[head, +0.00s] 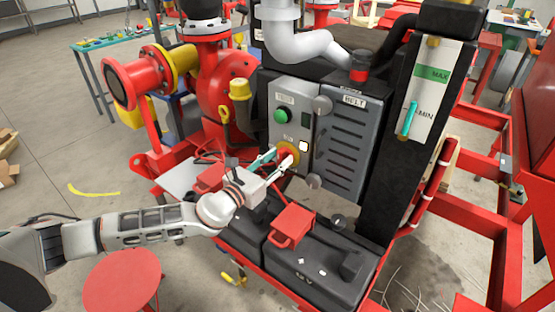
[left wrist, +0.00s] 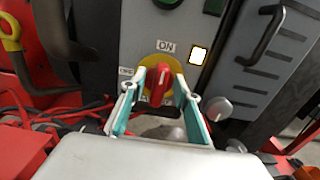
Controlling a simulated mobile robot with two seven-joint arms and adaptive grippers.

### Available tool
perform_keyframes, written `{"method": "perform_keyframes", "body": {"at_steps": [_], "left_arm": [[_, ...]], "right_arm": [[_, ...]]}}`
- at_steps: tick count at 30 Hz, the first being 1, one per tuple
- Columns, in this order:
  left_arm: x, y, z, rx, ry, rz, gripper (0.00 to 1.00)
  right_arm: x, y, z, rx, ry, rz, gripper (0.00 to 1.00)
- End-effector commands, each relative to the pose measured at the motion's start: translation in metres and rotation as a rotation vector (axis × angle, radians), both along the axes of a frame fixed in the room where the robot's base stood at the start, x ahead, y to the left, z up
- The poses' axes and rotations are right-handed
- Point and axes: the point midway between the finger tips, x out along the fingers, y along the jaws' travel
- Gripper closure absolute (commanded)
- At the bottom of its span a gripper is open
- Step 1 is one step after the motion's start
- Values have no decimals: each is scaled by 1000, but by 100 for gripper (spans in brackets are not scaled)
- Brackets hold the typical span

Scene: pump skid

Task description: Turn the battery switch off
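The battery switch is a red knob on a yellow round plate, set low on the grey panel; its yellow plate (head: 291,149) shows in the head view behind my fingers. In the left wrist view the red knob (left wrist: 158,80) stands about upright, its upper end toward the ON label (left wrist: 166,46). A second label at the plate's left is partly covered. My left gripper (head: 279,157) is at the switch. In the left wrist view the gripper (left wrist: 157,84) has its teal-edged fingers on both sides of the knob, with gaps visible. My right gripper is not in view.
A green button (head: 282,115) sits above the switch. A grey slotted cover (head: 346,145) with dark handle is to the right. Black batteries (head: 318,272) with red terminal covers lie below. A red stool (head: 122,280) stands at the lower left. Red cables run left of the switch.

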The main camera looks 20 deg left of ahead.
Motion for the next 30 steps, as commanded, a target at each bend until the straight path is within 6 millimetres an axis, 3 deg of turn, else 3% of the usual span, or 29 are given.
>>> {"method": "perform_keyframes", "body": {"at_steps": [6,10,22,30], "left_arm": [[0,0,0,-1,0,0,69],[0,0,0,-1,0,0,100],[0,1,0,-35,13,1,100],[0,2,-2,-185,68,2,100]], "right_arm": [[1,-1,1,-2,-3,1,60],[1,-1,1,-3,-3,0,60],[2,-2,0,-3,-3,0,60],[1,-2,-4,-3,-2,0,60]]}}
